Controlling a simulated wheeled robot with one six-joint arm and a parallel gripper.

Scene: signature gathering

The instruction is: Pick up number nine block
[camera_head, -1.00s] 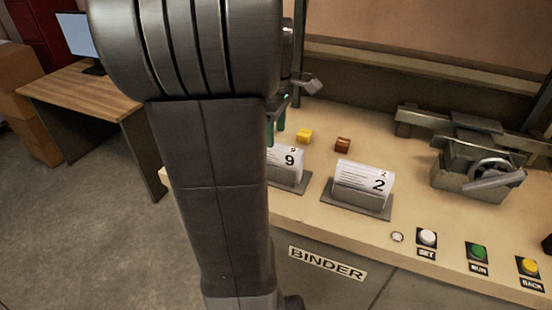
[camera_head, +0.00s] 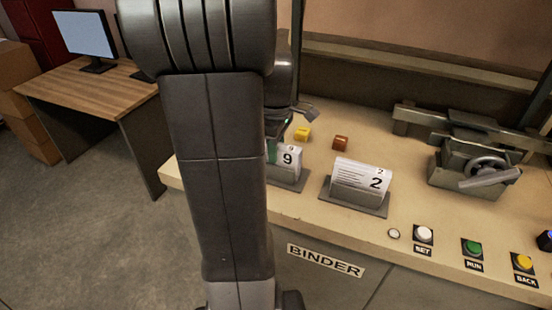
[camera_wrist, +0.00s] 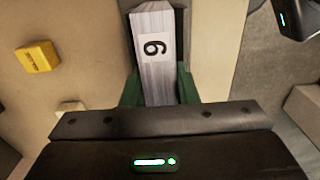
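The number nine block (camera_head: 290,160) is a white stack of pages marked 9, in a grey holder (camera_head: 292,182) on the bench, partly hidden behind my arm in the head view. In the wrist view the nine block (camera_wrist: 156,62) lies between the green fingers, its digit upside down. My gripper (camera_wrist: 160,90) is open around the block, one finger on each side. Any gap is narrow, and I cannot tell if a finger touches. In the head view a green finger of my gripper (camera_head: 271,153) shows at the block's left end.
A number two block (camera_head: 362,180) sits in its own holder to the right. Yellow (camera_head: 302,133) and brown (camera_head: 340,143) small blocks lie behind. A vise-like machine (camera_head: 475,168) stands at right. Buttons (camera_head: 424,235) line the front edge, and a desk (camera_head: 90,95) is at left.

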